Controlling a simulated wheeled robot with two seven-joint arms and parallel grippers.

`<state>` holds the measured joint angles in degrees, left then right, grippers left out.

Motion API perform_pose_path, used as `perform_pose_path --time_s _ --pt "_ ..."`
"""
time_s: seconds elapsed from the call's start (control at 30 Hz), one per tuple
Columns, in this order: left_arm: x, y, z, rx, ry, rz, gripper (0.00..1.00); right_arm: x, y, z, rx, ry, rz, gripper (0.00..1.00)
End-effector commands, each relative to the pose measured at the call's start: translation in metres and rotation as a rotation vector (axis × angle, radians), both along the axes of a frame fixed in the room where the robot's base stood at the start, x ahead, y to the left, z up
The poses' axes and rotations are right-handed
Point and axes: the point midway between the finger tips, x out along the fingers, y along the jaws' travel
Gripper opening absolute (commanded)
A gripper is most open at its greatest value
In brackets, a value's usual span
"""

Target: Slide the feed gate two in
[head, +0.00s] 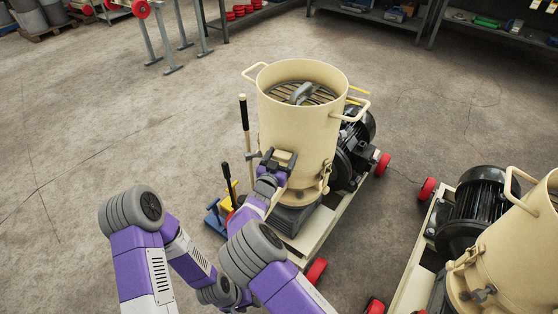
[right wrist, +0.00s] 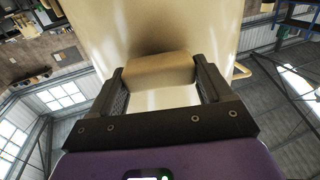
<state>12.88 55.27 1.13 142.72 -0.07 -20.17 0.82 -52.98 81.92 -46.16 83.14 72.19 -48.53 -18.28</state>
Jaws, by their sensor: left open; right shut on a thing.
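In the right wrist view, the block (right wrist: 160,70) sits between both fingers (right wrist: 161,88), against the cream hopper wall. How far the gate is in cannot be told, as the gripper covers it. My left gripper (head: 236,301) is low in the head view, mostly hidden behind my right arm, open and away from the mill.
A tall black-handled lever (head: 244,125) stands just left of the hopper. Blue and yellow fittings (head: 215,215) sit below it. A black motor (head: 355,150) is behind the hopper. A second cream mill (head: 510,260) stands at right.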

Motion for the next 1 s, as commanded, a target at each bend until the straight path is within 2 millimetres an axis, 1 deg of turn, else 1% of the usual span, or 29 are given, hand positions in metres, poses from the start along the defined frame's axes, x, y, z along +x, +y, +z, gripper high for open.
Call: perform_pose_path --time_s 0.1,0.13,0.27,0.47,0.57,0.67,0.9,1.0 --pt "0.0 0.0 0.001 0.0 0.0 0.0 0.43 0.001 -0.001 0.003 -0.003 -0.005 0.001 0.24" --pt "0.0 0.0 0.001 0.0 0.0 0.0 0.43 0.001 -0.001 0.003 -0.003 -0.005 0.001 0.8" --pt "0.0 0.0 0.001 0.0 0.0 0.0 0.43 0.001 0.0 0.003 -0.004 -0.004 0.001 1.0" --pt "0.0 0.0 0.001 0.0 -0.001 0.0 0.43 0.0 0.0 0.002 -0.003 -0.003 0.0 1.0" --pt "0.0 0.0 0.002 0.0 -0.001 0.0 0.43 -0.004 0.002 0.002 -0.003 -0.002 0.0 1.0" --pt "0.0 0.0 0.006 0.0 -0.001 0.0 0.43 -0.015 0.007 0.003 -0.002 0.0 0.001 1.0" --pt "0.0 0.0 0.016 0.0 -0.001 0.0 0.43 -0.053 0.021 0.004 -0.003 -0.002 0.002 1.0" --pt "0.0 0.0 0.018 0.0 -0.001 0.0 0.43 -0.063 0.024 0.004 -0.002 -0.003 0.0 1.0"
